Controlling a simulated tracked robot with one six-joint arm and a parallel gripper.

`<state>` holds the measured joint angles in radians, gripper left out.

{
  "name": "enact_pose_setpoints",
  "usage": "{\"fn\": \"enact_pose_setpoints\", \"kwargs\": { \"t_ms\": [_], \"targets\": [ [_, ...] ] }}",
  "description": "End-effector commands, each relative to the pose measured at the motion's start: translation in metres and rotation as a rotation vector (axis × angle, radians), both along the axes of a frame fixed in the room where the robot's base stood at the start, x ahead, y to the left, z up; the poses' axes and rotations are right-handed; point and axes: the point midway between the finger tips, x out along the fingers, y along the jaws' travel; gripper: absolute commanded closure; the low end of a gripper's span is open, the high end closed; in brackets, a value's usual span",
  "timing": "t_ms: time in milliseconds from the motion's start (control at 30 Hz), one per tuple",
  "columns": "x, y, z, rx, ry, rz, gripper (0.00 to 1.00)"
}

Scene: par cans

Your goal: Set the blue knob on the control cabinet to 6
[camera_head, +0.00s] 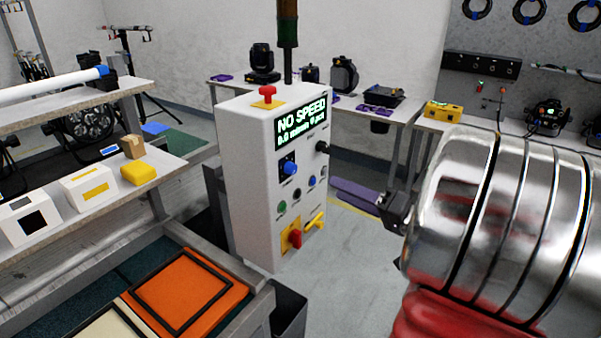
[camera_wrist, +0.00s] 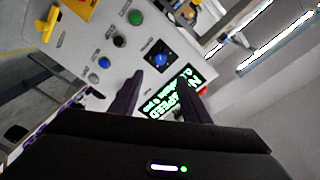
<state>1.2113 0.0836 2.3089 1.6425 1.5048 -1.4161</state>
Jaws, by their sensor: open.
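The control cabinet (camera_head: 245,190) stands upright in the middle of the head view. Its screen (camera_head: 301,121) reads NO SPEED. The blue knob (camera_head: 289,167) sits on a dark square plate below the screen; it also shows in the wrist view (camera_wrist: 162,59), where the cabinet face appears rotated. The knob's setting is too small to read. My gripper (camera_head: 336,190) is right of the cabinet face, with its purple fingers toward it. In the wrist view my gripper (camera_wrist: 158,82) is open and empty. The knob appears just beyond the fingertips, apart from them.
Near the knob are a smaller blue button (camera_head: 311,181), a green button (camera_head: 282,207) and a black knob (camera_head: 322,147). A red switch (camera_head: 294,238) and a yellow handle (camera_head: 314,221) sit lower. A red emergency button (camera_head: 267,93) tops the cabinet. A bench with boxes stands left.

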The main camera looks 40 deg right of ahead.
Motion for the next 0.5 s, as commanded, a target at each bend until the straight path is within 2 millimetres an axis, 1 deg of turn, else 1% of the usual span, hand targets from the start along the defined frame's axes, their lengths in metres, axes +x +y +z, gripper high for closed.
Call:
{"fn": "enact_pose_setpoints", "kwargs": {
  "t_ms": [167,500],
  "targets": [
    [0.016,0.005,0.0,0.0,0.001,0.004,0.57],
    [0.055,0.016,0.0,0.001,0.0,0.004,0.57]
  ]
}}
